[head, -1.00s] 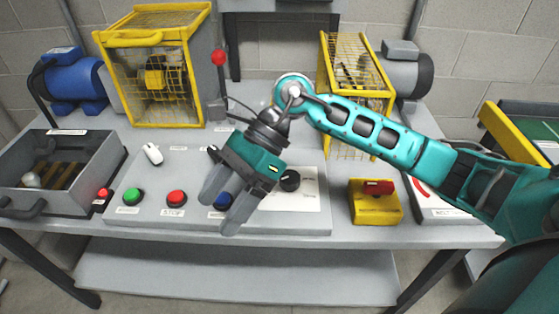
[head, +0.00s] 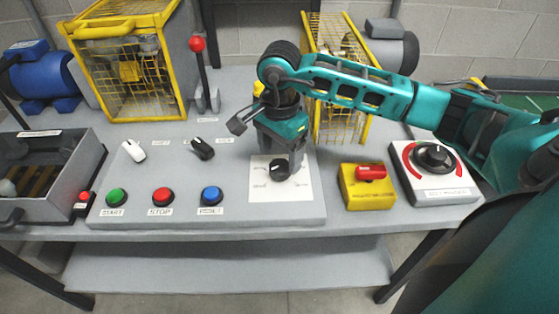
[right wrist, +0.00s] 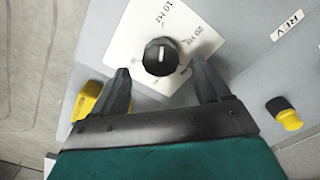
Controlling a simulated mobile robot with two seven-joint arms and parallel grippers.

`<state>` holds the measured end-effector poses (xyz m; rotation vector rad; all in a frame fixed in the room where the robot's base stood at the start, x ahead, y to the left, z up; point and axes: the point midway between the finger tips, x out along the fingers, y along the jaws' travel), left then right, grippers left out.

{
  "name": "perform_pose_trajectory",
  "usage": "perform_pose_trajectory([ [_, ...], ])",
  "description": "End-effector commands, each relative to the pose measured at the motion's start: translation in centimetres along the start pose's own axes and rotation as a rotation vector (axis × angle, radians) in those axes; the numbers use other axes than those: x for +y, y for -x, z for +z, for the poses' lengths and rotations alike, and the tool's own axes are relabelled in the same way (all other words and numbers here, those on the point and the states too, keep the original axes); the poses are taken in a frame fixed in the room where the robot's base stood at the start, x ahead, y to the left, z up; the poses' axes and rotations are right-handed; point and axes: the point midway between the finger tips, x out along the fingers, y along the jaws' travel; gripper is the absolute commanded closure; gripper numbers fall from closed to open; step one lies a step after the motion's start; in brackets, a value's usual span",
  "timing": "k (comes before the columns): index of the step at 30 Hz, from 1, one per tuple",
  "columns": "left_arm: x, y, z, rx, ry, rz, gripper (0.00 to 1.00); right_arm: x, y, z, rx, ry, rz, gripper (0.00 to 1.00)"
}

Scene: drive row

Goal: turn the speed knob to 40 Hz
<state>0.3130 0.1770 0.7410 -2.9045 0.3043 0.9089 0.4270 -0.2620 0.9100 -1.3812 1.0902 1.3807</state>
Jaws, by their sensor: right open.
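The speed knob (head: 279,169) is a round black knob on a white dial plate (head: 305,192) at the right of the grey control panel. The right wrist view shows the knob (right wrist: 160,56) with "10 Hz" and "20 Hz" printed on the plate (right wrist: 135,27). I cannot tell surely which mark its pointer faces. My right gripper (head: 281,157) is over the knob, pointing down. In the right wrist view, my right gripper (right wrist: 160,70) is open, one finger on each side of the knob, with visible gaps. My left gripper is not in view.
Green (head: 116,196), red (head: 162,197) and blue (head: 211,195) buttons sit along the panel front. White (head: 132,150) and black (head: 202,149) switches stand behind them. A yellow box with a red switch (head: 370,173) and a tension dial (head: 434,157) are to the right.

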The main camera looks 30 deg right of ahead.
Motion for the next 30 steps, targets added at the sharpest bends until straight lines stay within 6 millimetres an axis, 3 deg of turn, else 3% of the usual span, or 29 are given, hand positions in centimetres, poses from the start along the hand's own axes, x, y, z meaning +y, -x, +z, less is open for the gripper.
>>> perform_pose_trajectory([
  [6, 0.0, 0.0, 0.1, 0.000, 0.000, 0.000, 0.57, 0.0, -2.7, 0.1, -0.001, 0.000, 0.001, 0.24],
  [17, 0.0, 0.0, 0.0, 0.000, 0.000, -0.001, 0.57, 0.0, -3.2, 0.1, -0.001, 0.000, -0.001, 0.24],
  [30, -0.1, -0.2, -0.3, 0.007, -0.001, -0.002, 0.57, 0.0, -3.2, 0.1, -0.001, 0.000, -0.001, 0.64],
])
